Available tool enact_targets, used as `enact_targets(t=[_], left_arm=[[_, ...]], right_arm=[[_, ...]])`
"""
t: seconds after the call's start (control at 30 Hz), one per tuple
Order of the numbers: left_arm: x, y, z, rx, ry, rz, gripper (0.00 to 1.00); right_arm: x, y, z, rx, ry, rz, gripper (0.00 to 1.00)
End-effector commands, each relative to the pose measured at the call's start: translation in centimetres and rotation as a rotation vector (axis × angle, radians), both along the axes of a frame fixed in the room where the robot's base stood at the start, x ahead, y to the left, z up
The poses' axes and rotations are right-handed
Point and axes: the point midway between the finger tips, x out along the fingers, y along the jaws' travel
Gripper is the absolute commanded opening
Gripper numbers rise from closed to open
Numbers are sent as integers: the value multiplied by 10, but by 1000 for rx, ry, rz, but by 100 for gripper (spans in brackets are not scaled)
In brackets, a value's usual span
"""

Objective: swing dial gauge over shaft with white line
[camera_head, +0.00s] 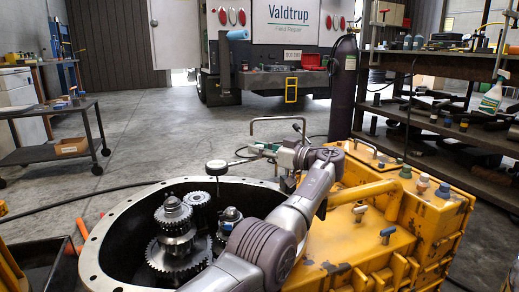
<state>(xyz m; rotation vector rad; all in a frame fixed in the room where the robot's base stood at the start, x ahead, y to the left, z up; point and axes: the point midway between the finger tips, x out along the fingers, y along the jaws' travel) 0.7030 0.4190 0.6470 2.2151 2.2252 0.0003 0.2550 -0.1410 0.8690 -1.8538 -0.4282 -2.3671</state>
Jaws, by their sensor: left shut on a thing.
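My left gripper (262,150) points left above the far rim of the round housing. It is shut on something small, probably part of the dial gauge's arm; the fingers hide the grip. The dial gauge (217,167) is a small round disc at the left end of a thin rod, over the far inside of the housing. I cannot make out a white line on any shaft.
The round housing rim (92,252) surrounds the gears. The yellow casing (350,243) with capped fittings fills the right side. A dark gas cylinder (343,90) stands behind, with shelves (440,125) at right. A cart (50,152) stands at left; the floor between is mostly clear.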

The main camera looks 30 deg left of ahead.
Motion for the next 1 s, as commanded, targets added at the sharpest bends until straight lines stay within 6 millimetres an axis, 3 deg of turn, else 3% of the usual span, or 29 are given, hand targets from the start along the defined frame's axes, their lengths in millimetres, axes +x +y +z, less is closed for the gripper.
enact_targets(t=[0.03,0.2,0.57,1.0], left_arm=[[1,-1,-1,2,2,-6,28],[1,-1,0,2,2,-4,52],[0,0,7,1,-1,-1,52],[1,-2,85,3,2,-4,52]], right_arm=[[0,0,0,0,0,0,40],[0,0,0,0,0,0,40],[0,0,0,1,0,-2,40],[0,0,0,0,0,-1,40]])
